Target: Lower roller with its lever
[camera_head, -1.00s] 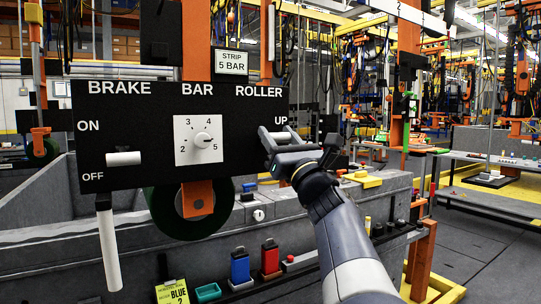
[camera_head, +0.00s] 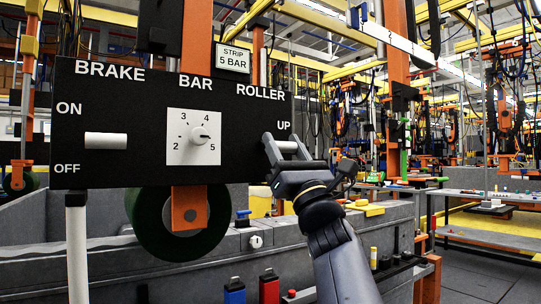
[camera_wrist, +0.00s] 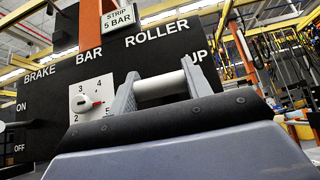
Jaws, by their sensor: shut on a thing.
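The black control panel (camera_head: 145,165) has BRAKE, BAR and ROLLER labels. The white roller lever (camera_head: 287,147) is a short horizontal bar below UP at the panel's right edge. My gripper (camera_head: 281,150) is shut on this lever. In the wrist view, the white bar (camera_wrist: 160,84) lies between my two grey fingers. Any DOWN label is hidden behind my gripper. A dark green roll (camera_head: 146,208) hangs below the panel on an orange bracket; I cannot tell if it is the roller.
The white brake lever (camera_head: 105,140) sits between ON and OFF at left. The bar dial (camera_head: 194,137) points near 5. A grey bench (camera_head: 120,265) with blue and red pieces lies below. A white pole (camera_head: 77,250) hangs at left. Floor at far right is open.

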